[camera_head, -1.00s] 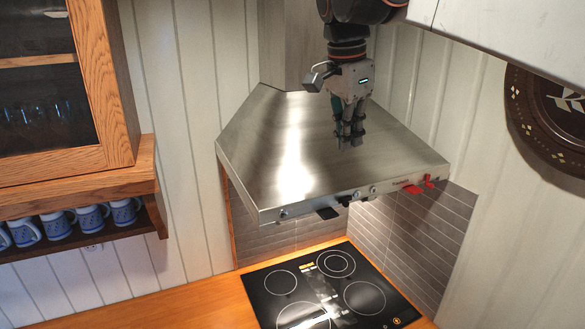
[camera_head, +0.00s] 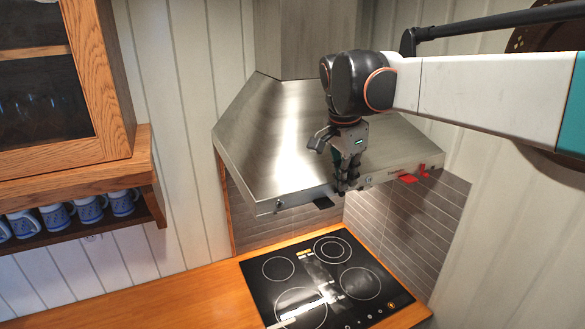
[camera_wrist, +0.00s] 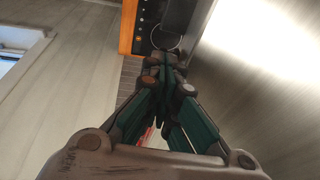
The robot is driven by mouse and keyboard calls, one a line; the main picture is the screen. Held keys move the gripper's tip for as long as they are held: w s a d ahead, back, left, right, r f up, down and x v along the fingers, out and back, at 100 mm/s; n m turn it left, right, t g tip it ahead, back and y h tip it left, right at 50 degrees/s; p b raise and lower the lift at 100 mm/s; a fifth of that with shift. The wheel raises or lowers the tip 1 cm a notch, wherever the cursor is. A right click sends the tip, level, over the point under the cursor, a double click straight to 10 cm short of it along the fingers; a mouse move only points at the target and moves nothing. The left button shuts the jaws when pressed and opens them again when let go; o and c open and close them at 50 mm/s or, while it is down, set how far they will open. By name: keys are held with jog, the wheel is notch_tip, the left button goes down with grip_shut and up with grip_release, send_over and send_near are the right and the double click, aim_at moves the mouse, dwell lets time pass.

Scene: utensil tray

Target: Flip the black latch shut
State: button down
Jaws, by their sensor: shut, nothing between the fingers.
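The steel range hood carries the black latch on its front edge. The latch's flat black tab (camera_head: 323,203) sticks out below the edge in the head view. The small black part just right of the tab is hidden behind my fingers. My gripper (camera_head: 341,187) is shut and empty, pointing down at the hood's front edge, just right of the black tab. Whether the fingertips touch the latch cannot be told. In the wrist view my shut gripper (camera_wrist: 166,62) points past the steel hood face, and the latch cannot be made out.
A similar red latch (camera_head: 408,178) sits farther right on the hood (camera_head: 240,140) edge. Below are a black cooktop (camera_head: 375,260) and a wooden counter (camera_head: 170,300). A wooden cabinet (camera_head: 110,80) and a shelf with several blue mugs (camera_head: 90,210) stand left.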

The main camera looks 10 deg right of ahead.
jog(key=shift+f, duration=0.3)
